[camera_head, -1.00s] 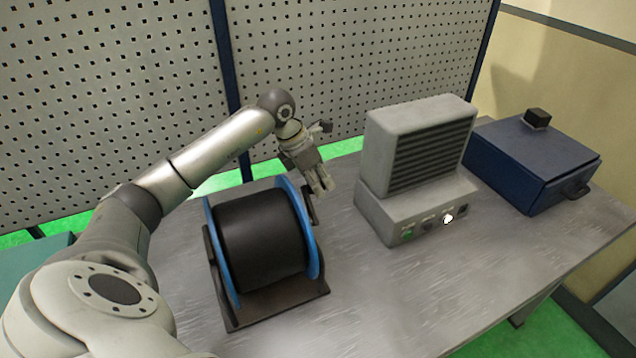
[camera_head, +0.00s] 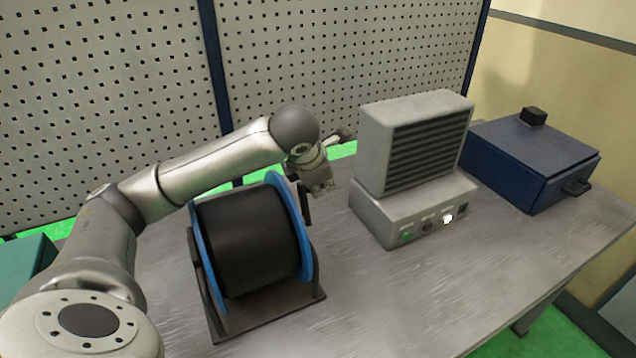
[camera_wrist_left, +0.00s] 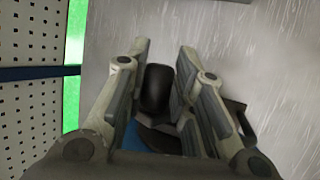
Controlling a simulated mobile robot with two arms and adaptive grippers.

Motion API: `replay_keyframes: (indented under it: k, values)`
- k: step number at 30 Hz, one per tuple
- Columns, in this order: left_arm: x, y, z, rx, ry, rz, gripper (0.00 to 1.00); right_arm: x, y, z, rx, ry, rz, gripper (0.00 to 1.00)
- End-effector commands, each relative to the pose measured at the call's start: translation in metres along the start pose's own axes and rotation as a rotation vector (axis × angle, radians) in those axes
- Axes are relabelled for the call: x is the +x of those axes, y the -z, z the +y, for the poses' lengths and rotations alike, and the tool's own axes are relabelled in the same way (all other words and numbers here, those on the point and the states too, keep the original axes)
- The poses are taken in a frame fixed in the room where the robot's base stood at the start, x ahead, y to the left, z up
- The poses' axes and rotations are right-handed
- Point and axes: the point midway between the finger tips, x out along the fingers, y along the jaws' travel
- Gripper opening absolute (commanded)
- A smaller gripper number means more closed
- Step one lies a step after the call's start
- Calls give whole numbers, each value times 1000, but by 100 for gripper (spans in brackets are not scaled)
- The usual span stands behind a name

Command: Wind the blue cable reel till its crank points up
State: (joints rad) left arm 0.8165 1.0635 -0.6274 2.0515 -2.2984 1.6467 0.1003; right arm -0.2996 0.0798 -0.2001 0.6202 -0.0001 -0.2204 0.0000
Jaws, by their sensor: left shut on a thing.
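The blue cable reel (camera_head: 248,242) has blue flanges and a black wound middle, and sits in a dark stand (camera_head: 268,309) on the table. Its dark crank (camera_head: 306,206) is on the right side, partly hidden under my gripper. My left gripper (camera_head: 322,189) is at the upper right of the reel, pointing down. In the left wrist view, the black crank handle (camera_wrist_left: 157,90) lies between the two fingers, and the gripper is shut on it. A bit of blue flange (camera_wrist_left: 135,140) shows below the handle. The exact crank angle is hard to tell. My right gripper is not in view.
A grey machine (camera_head: 415,150) with a slatted front and small buttons stands right of the reel. A dark blue box (camera_head: 530,160) is at the back right. A perforated panel (camera_head: 110,90) rises behind the table. The front right of the table (camera_head: 420,300) is clear.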

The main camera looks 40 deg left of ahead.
Motion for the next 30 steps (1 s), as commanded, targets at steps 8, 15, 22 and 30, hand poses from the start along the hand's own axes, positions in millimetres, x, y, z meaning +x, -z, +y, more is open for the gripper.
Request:
replay_keyframes:
  k: [8, 15, 22, 30]
  values:
    - [-1, -1, 2, -3, -5, -2, 0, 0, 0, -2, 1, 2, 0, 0]
    - [-1, -1, 1, -1, -3, -1, 46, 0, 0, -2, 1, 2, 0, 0]
    - [0, 0, 0, 0, -2, 0, 46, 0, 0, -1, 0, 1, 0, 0]
    - [-24, -1, 1, 2, -4, -4, 46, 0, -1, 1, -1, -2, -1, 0]
